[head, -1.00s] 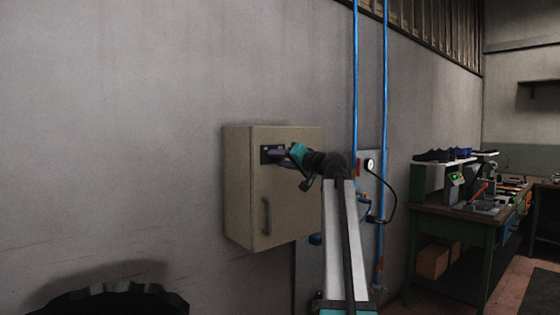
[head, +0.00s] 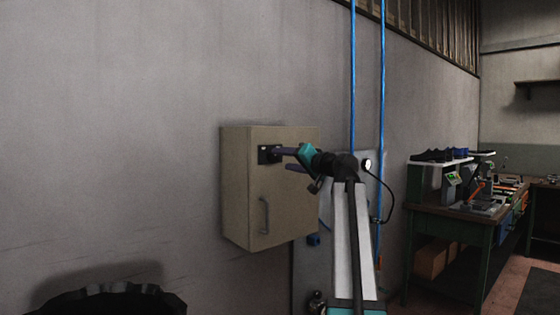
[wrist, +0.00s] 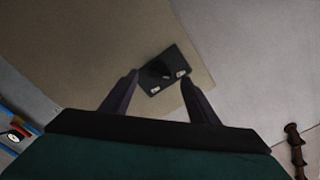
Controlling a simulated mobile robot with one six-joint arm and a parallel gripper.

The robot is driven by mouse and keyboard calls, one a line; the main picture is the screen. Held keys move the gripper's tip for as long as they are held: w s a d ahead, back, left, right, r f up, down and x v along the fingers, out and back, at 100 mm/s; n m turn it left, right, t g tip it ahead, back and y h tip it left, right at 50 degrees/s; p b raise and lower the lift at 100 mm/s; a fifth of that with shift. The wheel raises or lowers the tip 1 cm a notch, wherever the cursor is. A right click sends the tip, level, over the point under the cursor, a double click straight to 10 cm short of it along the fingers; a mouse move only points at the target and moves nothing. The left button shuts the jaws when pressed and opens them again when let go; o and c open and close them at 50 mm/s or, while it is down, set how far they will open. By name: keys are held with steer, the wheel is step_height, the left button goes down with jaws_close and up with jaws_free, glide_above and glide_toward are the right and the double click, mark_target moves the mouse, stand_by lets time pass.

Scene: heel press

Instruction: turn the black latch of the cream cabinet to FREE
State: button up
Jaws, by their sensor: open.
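The cream cabinet (head: 285,195) hangs on the wall with its door shut. Its black latch (head: 266,154) sits on a dark plate high on the door. In the wrist view the latch (wrist: 158,70) is a dark knob on a tilted black plate with two small pale labels, too small to read. I cannot tell which label it points at. My gripper (head: 281,160) is open and empty, just right of and in front of the plate. In the wrist view the fingers of my gripper (wrist: 159,78) frame the plate, apart from the knob, with nothing between them.
A door handle (head: 264,216) sits below the latch. Right of the cabinet are a grey panel (head: 305,275), a gauge (head: 367,164) and blue pipes (head: 381,90). A cluttered workbench (head: 450,222) stands further right. The wall left of the cabinet is bare.

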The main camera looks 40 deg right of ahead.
steer(key=s, duration=0.9)
steer(key=shift+s, duration=0.1)
stand_by(0.7)
